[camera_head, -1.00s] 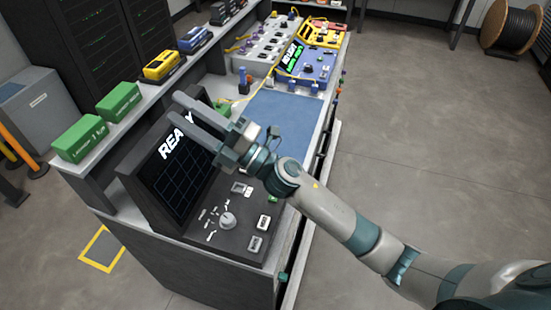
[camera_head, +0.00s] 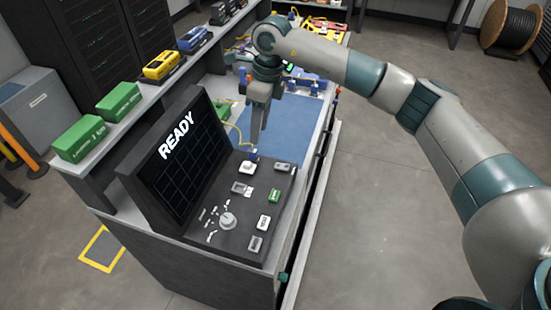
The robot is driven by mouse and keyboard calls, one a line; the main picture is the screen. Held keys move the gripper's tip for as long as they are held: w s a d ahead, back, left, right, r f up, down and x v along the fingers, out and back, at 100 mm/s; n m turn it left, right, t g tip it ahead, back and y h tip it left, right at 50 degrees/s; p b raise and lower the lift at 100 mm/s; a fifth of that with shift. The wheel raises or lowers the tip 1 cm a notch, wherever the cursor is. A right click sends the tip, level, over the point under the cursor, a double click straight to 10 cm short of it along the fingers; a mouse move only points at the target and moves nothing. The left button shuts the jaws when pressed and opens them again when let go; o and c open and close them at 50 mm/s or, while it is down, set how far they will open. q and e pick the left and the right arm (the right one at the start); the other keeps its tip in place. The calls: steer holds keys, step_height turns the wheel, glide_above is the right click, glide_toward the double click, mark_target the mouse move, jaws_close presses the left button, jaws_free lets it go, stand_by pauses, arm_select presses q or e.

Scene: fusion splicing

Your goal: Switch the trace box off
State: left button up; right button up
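The trace box (camera_head: 190,235), which I take to be the large black console, stands at the near left end of the bench. Its tilted screen (camera_head: 178,165) is lit, with the word READY over a blue grid. My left gripper is out of view.
A blue mat (camera_head: 290,125) lies behind the console, with a yellow cable (camera_head: 236,130) near it. My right arm partly covers a blue instrument farther back. Green boxes (camera_head: 80,138) and a yellow device (camera_head: 162,65) stand on the left shelf.

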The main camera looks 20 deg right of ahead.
steer(key=r+h, duration=0.2)
glide_above(276, 165)
steer(key=shift+w, duration=0.15)
steer(key=shift+f, duration=0.2)
step_height(276, 165, down, 16)
steer(key=p, duration=0.6)
steer(key=shift+r, duration=0.15)
steer(key=shift+f, duration=0.75)
